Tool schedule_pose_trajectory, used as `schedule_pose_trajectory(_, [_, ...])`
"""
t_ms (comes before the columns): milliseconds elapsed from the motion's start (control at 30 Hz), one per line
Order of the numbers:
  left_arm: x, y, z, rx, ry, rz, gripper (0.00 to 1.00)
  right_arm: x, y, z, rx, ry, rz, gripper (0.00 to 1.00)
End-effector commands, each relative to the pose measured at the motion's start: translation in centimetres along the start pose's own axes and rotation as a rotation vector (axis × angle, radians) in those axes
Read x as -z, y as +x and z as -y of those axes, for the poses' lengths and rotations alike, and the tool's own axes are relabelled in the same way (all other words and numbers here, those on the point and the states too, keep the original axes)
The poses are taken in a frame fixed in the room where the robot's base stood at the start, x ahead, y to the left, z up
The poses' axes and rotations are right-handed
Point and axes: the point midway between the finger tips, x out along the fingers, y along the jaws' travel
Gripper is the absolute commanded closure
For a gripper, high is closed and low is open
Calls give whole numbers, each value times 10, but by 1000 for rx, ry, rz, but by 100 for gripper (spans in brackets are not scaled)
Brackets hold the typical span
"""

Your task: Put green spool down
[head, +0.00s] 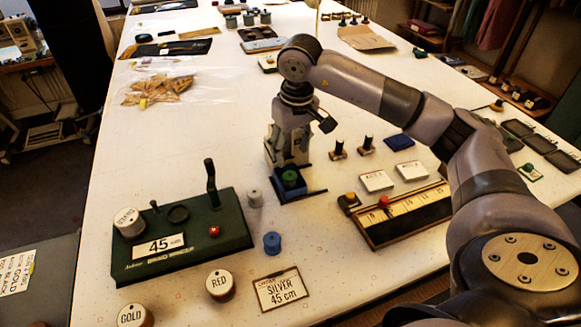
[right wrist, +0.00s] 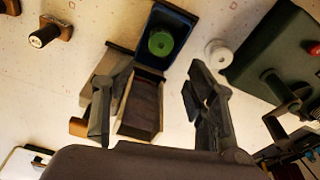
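The green spool (head: 290,177) sits upright in a dark blue open tray (head: 298,194) near the middle of the table. In the right wrist view the green spool (right wrist: 161,43) lies in the blue tray (right wrist: 181,25), beyond the fingertips. My right gripper (head: 287,155) points down just behind the spool in the head view. Its two fingers stand wide apart in the right wrist view (right wrist: 152,78), with nothing gripped between them. A box with a brown inside (right wrist: 143,105) shows between the fingers, next to the tray. My left gripper is out of view.
A grey-white spool (head: 254,198) and a blue spool (head: 272,242) stand left of and in front of the tray. A green winder board (head: 130,255) lies further left. A ruler box (head: 405,222) lies to the right. A card reading "SILVER 45 cm" (head: 281,291) lies in front.

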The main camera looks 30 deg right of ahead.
Motion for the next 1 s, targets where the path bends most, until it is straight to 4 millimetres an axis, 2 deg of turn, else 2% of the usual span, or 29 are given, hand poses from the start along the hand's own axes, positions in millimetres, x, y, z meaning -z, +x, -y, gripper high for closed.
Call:
schedule_pose_trajectory(100, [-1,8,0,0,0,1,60,1,-22,0,0,0,-6,50])
schedule_pose_trajectory(300, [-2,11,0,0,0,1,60,1,-44,0,0,0,-3,50])
schedule_pose_trajectory(900, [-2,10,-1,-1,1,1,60,1,-48,0,0,1,-2,50])
schedule_pose_trajectory(1000, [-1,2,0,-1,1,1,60,2,-57,0,1,1,-3,50])
